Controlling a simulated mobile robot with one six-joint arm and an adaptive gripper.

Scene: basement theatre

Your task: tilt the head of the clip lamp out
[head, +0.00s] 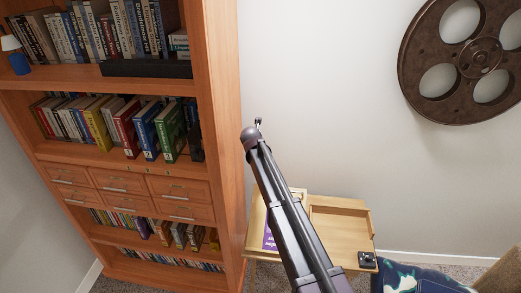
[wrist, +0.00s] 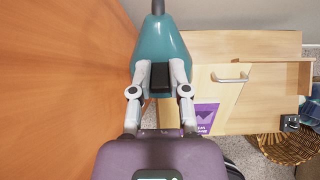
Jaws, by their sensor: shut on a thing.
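The clip lamp shows in the wrist view as a teal, cone-shaped head (wrist: 160,45) with a dark stem at its top end. My gripper (wrist: 160,76) has its two pale fingers on either side of the wide, lower part of the head, closed on it. A dark block sits between the fingers. The lamp's clip and the rest of its arm are not visible. In the head view my arm reaches up in front of the bookcase's right side, and I cannot make out the lamp there.
A tall wooden bookcase (head: 219,150) stands close on the left; its side panel fills the left of the wrist view. A light wood desk (head: 340,228) with a purple booklet (wrist: 207,116) lies below. A wicker basket (wrist: 290,147) is at lower right. A film reel (head: 420,70) hangs on the wall.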

